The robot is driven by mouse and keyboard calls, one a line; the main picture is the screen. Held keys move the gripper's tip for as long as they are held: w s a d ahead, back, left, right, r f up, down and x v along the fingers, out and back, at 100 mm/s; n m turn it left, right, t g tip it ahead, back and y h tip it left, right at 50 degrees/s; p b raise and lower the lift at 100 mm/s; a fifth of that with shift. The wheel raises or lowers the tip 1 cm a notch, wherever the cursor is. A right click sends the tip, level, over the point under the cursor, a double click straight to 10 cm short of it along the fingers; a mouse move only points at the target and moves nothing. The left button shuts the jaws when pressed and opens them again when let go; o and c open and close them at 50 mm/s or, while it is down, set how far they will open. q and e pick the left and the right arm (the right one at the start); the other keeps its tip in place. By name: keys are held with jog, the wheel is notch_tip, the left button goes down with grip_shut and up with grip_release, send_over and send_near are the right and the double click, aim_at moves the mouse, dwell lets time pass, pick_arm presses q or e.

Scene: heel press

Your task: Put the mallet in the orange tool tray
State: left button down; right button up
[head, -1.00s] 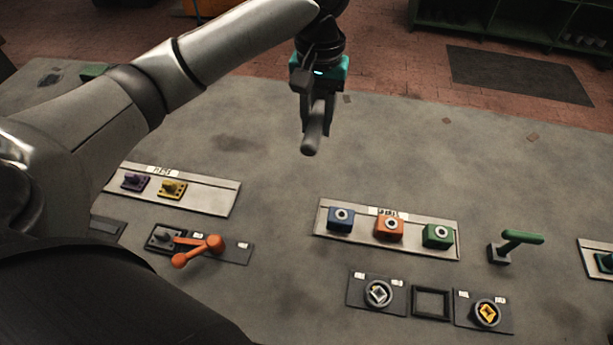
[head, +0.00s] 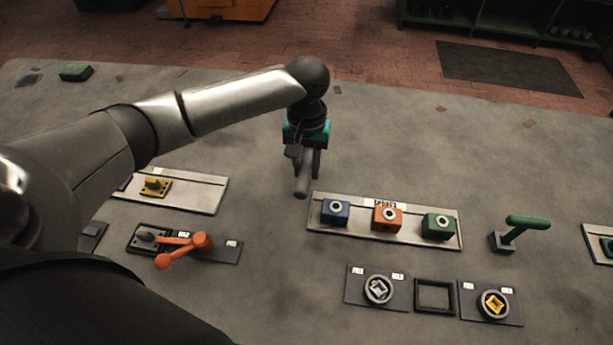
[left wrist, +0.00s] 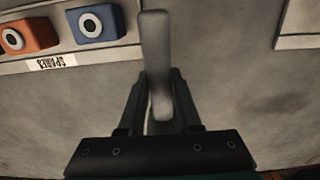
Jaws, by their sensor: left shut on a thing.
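My left gripper (head: 303,168) is shut on a grey bar-like thing (head: 300,188), which I take to be the mallet. In the left wrist view the mallet (left wrist: 156,45) is a pale grey bar between the two fingers (left wrist: 160,92), its far end sticking out past them. I cannot make out a separate mallet head. The gripper is behind and left of the blue block's end of the spares strip. An orange box-like thing (head: 240,8) is cut off at the top edge; I cannot tell if it is the orange tool tray. My right gripper is not in view.
The spares strip (head: 325,224) carries blue (head: 335,212), orange (head: 387,217) and green (head: 438,226) blocks. A green-handled lever (head: 526,222) stands to the right. An orange lever (head: 185,248) is at the left front. The table's back right is mostly clear.

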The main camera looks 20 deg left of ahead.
pick_arm(q)
jog(key=shift+w+f+b, duration=0.1)
jog(key=shift+f+b, duration=0.2)
jog(key=shift+f, duration=1.15)
jog(key=shift+f, duration=0.1)
jog(key=c, duration=0.6)
grip_release()
